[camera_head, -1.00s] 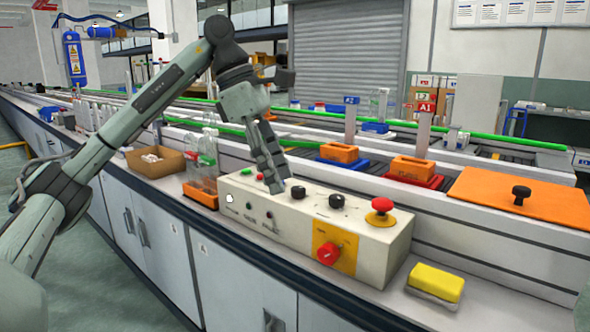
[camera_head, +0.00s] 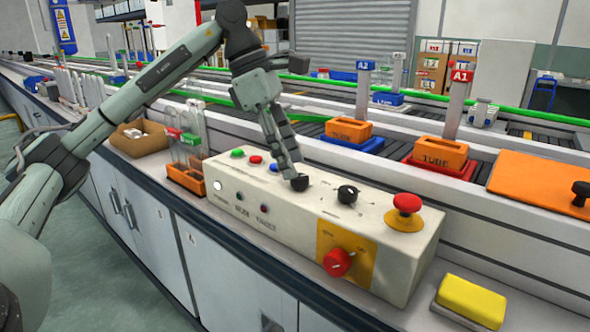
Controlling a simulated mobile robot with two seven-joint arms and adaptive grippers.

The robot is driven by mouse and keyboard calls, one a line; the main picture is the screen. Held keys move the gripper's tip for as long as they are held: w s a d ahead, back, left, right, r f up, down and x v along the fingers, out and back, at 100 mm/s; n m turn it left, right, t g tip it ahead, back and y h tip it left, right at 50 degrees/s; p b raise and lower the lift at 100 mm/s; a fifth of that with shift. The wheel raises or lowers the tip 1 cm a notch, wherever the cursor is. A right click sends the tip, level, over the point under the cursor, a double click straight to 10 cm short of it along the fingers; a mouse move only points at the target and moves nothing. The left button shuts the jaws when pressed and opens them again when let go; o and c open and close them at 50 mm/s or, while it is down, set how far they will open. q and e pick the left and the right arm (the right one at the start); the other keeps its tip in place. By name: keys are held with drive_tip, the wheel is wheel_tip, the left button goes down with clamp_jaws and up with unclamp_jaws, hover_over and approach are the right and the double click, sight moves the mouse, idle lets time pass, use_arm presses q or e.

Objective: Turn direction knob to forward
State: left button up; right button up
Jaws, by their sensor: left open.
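A cream control box (camera_head: 285,215) sits on the counter. Its top carries two black knobs, a left one (camera_head: 300,183) and a right one (camera_head: 347,194); the labels beside them are too small to read, so I cannot tell which is the direction knob. My left gripper (camera_head: 291,172) points down, open, with its fingertips right at the left black knob and partly covering it. I cannot tell whether they touch it. My right gripper is out of view.
The box also has a red mushroom button (camera_head: 407,204), a red rotary switch (camera_head: 338,262) on a yellow plate, and small coloured buttons. An orange rack with bottles (camera_head: 186,178) stands left of it. A yellow block (camera_head: 472,301) lies at the right.

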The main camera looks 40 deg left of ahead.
sight(299, 182)
use_arm(q)
drive_tip(key=shift+x, duration=1.35)
drive_tip(key=shift+a, duration=0.1)
clamp_jaws()
